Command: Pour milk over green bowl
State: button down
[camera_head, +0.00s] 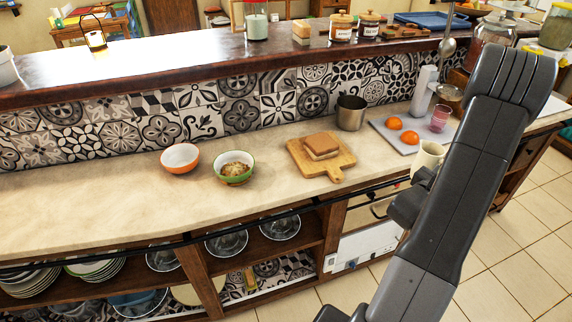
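A cream mug or jug (431,153) is at the right near the counter's front edge, partly hidden by my arm. I cannot see its contents or tell whether it holds the milk. My gripper (423,177) is just below and beside this mug, well to the right of the green bowl. My arm covers most of it, so its fingers and any grasp cannot be made out.
An orange bowl (180,159) stands left of the green bowl. A wooden board (340,172) with bread (321,145) and a metal pot (351,113) lie between bowl and mug. A grey board (385,127) holds oranges (410,137). A white bottle-like cylinder (424,92) stands behind. The counter's left is clear.

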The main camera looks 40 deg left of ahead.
aim_at(234, 167)
jog(key=k+j+u, duration=0.2)
jog(key=k, duration=0.25)
jog(key=k+j+u, duration=0.1)
jog(key=u, duration=0.9)
jog(key=k+j, duration=0.05)
